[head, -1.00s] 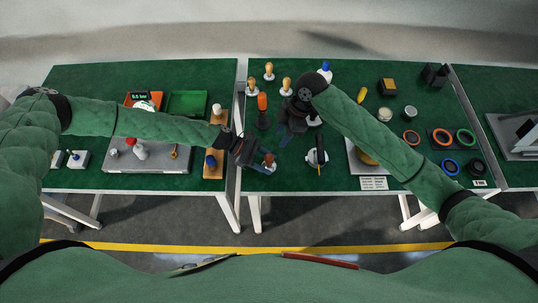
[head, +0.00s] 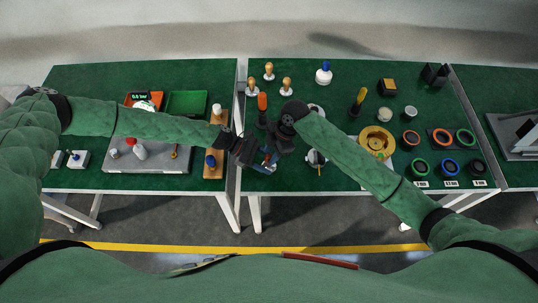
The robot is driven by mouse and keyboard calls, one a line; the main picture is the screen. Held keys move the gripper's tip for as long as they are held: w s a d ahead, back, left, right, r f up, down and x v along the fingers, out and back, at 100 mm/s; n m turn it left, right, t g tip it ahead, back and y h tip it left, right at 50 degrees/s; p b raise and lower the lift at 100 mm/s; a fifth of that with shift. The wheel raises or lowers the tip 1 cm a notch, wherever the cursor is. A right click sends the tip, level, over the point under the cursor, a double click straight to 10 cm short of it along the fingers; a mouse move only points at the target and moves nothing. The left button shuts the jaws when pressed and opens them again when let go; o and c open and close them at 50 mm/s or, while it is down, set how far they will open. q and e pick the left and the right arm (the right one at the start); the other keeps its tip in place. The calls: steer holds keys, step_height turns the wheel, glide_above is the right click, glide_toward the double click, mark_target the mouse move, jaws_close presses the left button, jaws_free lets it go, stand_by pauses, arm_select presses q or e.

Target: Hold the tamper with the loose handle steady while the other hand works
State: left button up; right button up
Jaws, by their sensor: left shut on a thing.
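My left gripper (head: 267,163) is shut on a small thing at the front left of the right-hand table. I take it to be the tamper with the loose handle. It is mostly hidden by both grippers, and only small dark and reddish bits show between the fingers.
Several wooden-handled tampers (head: 269,72) stand at the back. An orange-handled tool (head: 262,102) stands near the grippers. A gold round part (head: 377,137) and coloured rings (head: 419,167) lie to the right.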

steer(key=shift+x, duration=1)
steer(key=c, duration=0.7)
steer(key=shift+m, duration=0.3)
